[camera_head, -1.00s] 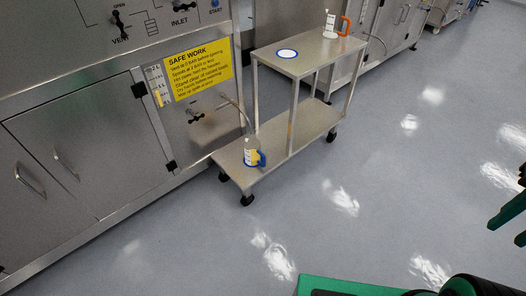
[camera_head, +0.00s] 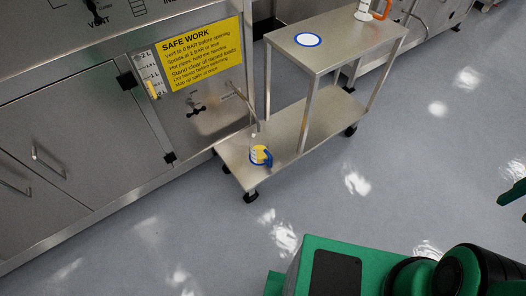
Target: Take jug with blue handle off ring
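The jug with the blue handle (camera_head: 257,153) stands upright on the lower shelf of a steel cart, near its left end. Its blue handle faces right, and something yellow shows on or in its body. A blue ring (camera_head: 251,160) shows at its base on the shelf. A thin spout pipe (camera_head: 242,98) from the cabinet ends just above the jug. My gripper (camera_head: 512,195) shows only in part at the right edge, as dark green fingers, far from the jug. Whether it is open or shut is not clear.
The steel cart (camera_head: 322,125) has an upper shelf holding an empty blue-ringed white disc (camera_head: 307,40) and a jug with an orange handle (camera_head: 374,10). A steel cabinet with a yellow safety sign (camera_head: 200,55) stands at left. The floor (camera_head: 390,150) in front is clear.

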